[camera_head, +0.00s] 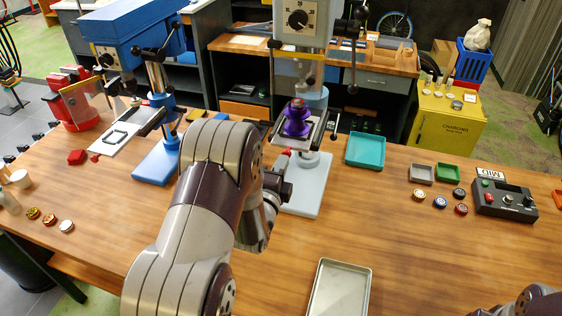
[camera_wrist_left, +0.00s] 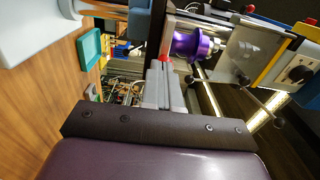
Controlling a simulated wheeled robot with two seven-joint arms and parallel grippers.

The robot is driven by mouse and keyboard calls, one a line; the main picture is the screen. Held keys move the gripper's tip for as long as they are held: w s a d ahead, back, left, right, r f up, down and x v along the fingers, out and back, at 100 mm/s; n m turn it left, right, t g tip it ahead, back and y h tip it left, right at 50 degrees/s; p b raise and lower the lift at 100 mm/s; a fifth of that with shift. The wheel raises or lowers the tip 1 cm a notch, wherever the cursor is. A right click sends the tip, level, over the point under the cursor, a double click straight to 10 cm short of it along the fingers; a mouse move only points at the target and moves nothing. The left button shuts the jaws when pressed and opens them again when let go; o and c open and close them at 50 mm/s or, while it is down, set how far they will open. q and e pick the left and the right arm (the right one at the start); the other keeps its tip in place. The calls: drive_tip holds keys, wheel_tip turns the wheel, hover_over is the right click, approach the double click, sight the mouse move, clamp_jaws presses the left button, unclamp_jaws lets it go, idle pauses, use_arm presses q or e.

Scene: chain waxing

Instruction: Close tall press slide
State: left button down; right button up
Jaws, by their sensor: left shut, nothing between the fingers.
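The tall press has a pale grey head (camera_head: 300,20) with a black dial, a column and a light grey base (camera_head: 308,198) on the wooden bench. Its slide (camera_head: 306,130), a small platform at mid-height, carries a purple spool-like part (camera_head: 297,118); the spool also shows in the left wrist view (camera_wrist_left: 192,46). A red knob (camera_wrist_left: 163,58) is at the slide's near side. My left gripper (camera_head: 285,165) is shut and empty, its fingertips (camera_wrist_left: 160,66) right at the red knob; I cannot tell whether they touch. My arm hides part of the bench. My right gripper is out of view.
A blue press (camera_head: 155,170) stands to the left, with its own slide (camera_head: 115,135). A teal tray (camera_head: 365,151) is right of the tall press. An empty metal tray (camera_head: 340,290) lies in front. A control box (camera_head: 505,199) stands at right.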

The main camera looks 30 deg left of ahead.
use_arm(q)
drive_tip(key=b+x, duration=0.2)
drive_tip(key=x, duration=0.1)
drive_tip(key=shift+w+f, duration=0.15)
drive_tip(key=shift+w+a, duration=0.1)
drive_tip(key=shift+w, duration=0.25)
drive_tip(key=shift+s+r, duration=0.1)
drive_tip(key=shift+r, duration=0.25)
